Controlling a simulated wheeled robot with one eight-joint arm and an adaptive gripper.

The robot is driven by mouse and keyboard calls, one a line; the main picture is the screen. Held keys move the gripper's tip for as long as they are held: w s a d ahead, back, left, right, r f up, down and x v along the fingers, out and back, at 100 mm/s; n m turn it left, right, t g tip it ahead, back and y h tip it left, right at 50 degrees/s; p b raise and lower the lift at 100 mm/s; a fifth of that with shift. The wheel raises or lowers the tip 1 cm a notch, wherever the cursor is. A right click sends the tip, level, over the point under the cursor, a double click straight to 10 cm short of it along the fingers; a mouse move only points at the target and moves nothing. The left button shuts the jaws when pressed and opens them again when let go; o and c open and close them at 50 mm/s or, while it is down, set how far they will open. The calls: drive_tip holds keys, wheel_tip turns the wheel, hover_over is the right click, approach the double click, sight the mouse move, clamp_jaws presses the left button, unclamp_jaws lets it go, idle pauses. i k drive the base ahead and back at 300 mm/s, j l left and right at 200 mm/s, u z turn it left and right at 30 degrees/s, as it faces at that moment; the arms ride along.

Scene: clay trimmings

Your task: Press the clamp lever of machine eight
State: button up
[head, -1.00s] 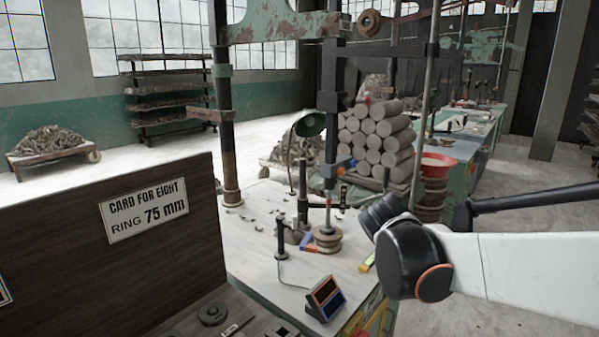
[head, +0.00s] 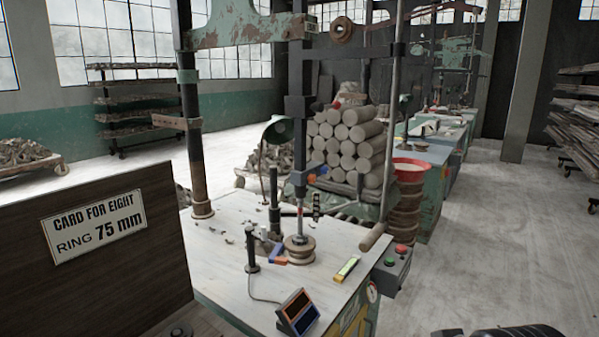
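Machine eight appears to be the green press beside a card (head: 94,224) reading "CARD FOR EIGHT, RING 75 mm". Its pale table (head: 225,268) carries a vertical spindle (head: 299,215) over stacked round brown discs (head: 299,249). A brown rod-like handle (head: 373,237) sticks out at the table's right edge, above a grey box (head: 393,270) with a red and a green button. I cannot tell for certain whether this handle is the clamp lever. A blue and red piece (head: 275,254) lies beside the discs. My gripper is not in view; only a dark part of my arm shows at the bottom right.
A small two-panel display (head: 298,312) stands at the table's front, and a yellow-green bar (head: 347,268) lies near its right edge. The floor (head: 480,240) to the right is clear.

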sight(319, 107)
drive_tip(key=i+l+u, duration=0.2)
drive_tip(key=l, duration=0.45)
drive_tip(key=i+l+u, duration=0.2)
drive_tip(key=l, duration=0.5)
drive_tip(key=l+u, duration=0.25)
drive_tip(key=l, duration=0.45)
